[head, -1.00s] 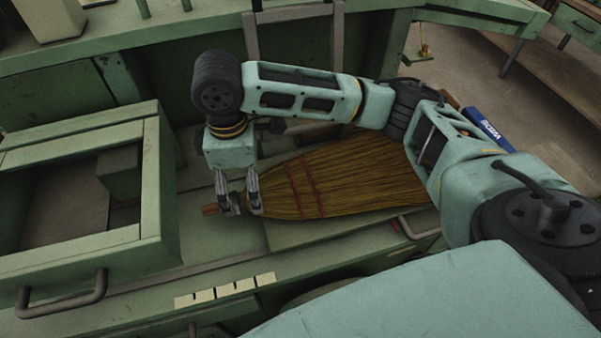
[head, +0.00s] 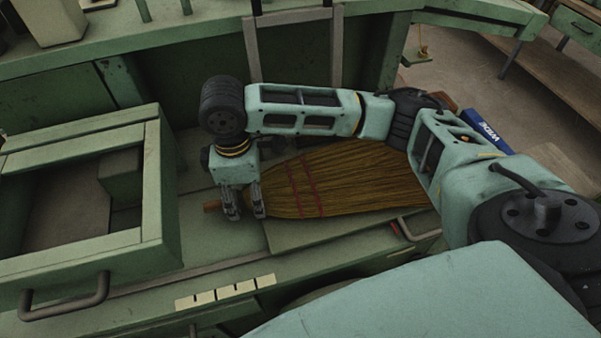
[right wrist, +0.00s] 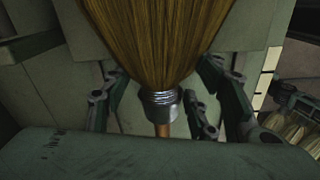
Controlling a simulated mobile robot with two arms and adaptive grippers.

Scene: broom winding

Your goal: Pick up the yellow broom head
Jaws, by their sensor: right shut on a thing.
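The yellow broom head (head: 345,180) lies on the green bench with its straw fanning to the right and red stitching across it. Its short wooden stub (head: 211,206) points left. My right gripper (head: 245,214) reaches down over the narrow neck and is shut on it. In the right wrist view the straw (right wrist: 155,35) narrows into a silver collar (right wrist: 160,103), with gripper fingers on both sides. The collar is hidden behind the fingers in the head view. My left gripper is not in view.
A green open box-like frame with a handle (head: 65,295) stands at the left. A metal drawer handle (head: 418,232) is below the straw's right end. A blue box (head: 487,130) lies beyond my right arm. The bench front has pale labels (head: 225,291).

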